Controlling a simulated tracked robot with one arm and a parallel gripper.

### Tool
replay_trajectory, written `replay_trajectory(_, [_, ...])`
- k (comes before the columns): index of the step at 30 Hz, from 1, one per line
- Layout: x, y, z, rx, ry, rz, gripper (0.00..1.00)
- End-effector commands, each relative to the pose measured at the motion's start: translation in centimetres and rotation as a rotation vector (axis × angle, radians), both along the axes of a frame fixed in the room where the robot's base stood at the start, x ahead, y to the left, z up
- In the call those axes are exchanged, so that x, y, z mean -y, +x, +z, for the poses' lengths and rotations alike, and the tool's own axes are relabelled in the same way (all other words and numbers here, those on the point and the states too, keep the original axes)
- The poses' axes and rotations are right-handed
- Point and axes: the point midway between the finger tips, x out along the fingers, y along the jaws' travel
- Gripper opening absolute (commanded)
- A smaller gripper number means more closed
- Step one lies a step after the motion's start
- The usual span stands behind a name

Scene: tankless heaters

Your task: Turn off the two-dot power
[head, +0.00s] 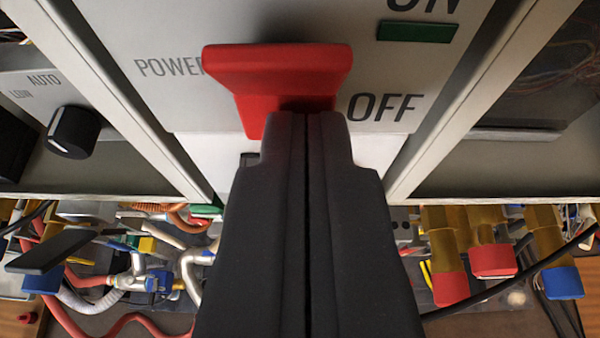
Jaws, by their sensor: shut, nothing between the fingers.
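A red power switch handle (285,75) sits on a light grey panel (190,105) in the upper middle of the head view. The word POWER is to its left, OFF to its lower right, and part of ON shows at the top edge. My gripper (306,122) is shut and empty, with its tips at the lower edge of the red handle. The tips overlap the handle in the picture; I cannot tell if they touch it. The lower part of the switch is hidden behind my gripper. No two-dot mark is visible.
A green rectangle (418,31) is below ON. A black knob (72,132) marked AUTO and LOW is at left. Pale frame edges stand on both sides of the panel. Below are hoses, brass fittings with red caps (451,288) and a blue cap (562,282), and a black cable.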

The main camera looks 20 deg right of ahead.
Motion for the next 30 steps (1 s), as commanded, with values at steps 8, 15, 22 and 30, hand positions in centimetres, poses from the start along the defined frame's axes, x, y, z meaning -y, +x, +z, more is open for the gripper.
replay_trajectory(8, [0.2,0.1,0.4,-0.001,-0.001,-0.003,0.0])
replay_trajectory(15, [0.1,0.1,1.5,0.002,-0.001,0.0,0.0])
replay_trajectory(22, [0.0,0.0,2.0,0.004,-0.002,0.001,0.0])
replay_trajectory(30, [-0.1,-0.2,2.1,0.004,-0.001,0.002,0.0])
